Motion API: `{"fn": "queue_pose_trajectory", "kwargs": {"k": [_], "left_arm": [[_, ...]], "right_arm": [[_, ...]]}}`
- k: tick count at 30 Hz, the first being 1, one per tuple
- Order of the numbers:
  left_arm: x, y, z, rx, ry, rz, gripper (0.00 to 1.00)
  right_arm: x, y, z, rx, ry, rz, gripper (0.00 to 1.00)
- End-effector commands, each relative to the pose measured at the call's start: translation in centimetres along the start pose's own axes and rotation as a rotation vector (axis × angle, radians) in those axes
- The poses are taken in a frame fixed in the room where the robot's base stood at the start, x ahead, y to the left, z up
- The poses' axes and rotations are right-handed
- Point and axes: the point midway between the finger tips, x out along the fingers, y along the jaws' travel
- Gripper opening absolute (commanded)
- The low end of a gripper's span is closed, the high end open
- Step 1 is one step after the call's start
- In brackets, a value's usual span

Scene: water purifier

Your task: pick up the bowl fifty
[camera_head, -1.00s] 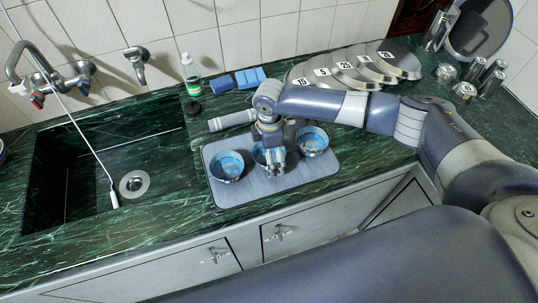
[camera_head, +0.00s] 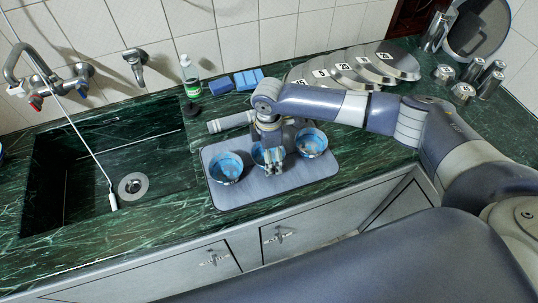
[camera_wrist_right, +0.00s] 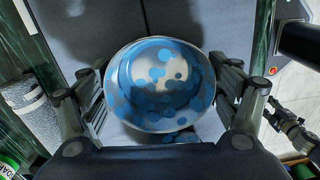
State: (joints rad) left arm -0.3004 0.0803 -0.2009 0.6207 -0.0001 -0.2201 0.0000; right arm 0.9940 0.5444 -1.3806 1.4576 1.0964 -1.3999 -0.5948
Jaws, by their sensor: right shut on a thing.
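Three blue-patterned metal bowls stand in a row on a grey tray (camera_head: 285,189): a left bowl (camera_head: 226,167), a middle bowl (camera_head: 258,155) and a right bowl (camera_head: 311,142). I cannot read a number fifty on any of them. My right gripper (camera_head: 274,167) comes down over the middle bowl and hides much of it. In the right wrist view the bowl (camera_wrist_right: 160,80) sits between the fingers of my right gripper (camera_wrist_right: 161,95), which is shut on its sides. I cannot tell whether the bowl is clear of the tray.
A dark green sink (camera_head: 90,190) with taps lies to the left. A bottle (camera_head: 190,75), blue sponges (camera_head: 248,79) and numbered metal lids (camera_head: 370,67) stand at the back. Metal canisters (camera_head: 489,80) are at the far right. The counter's front edge lies just before the tray.

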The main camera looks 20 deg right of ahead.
Motion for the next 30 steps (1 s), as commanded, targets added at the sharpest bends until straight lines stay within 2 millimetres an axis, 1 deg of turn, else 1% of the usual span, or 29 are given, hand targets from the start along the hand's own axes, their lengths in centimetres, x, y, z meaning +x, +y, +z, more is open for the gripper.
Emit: {"fn": "queue_pose_trajectory", "kwargs": {"k": [11, 17, 30], "left_arm": [[1.1, 0.0, 0.1, -0.001, 0.0, 0.0, 0.4], [1.5, 0.0, 0.1, -0.001, 0.0, 0.0, 0.4], [2.7, 0.0, 0.2, -0.002, 0.0, 0.0, 0.4]], "right_arm": [[-2.9, 0.0, -0.1, -0.001, 0.002, 0.002, 0.54], [-3.0, -2.0, -1.3, -0.004, 0.002, 0.001, 0.54], [-3.5, -7.3, -4.5, -0.004, 0.003, 0.001, 0.54]]}}
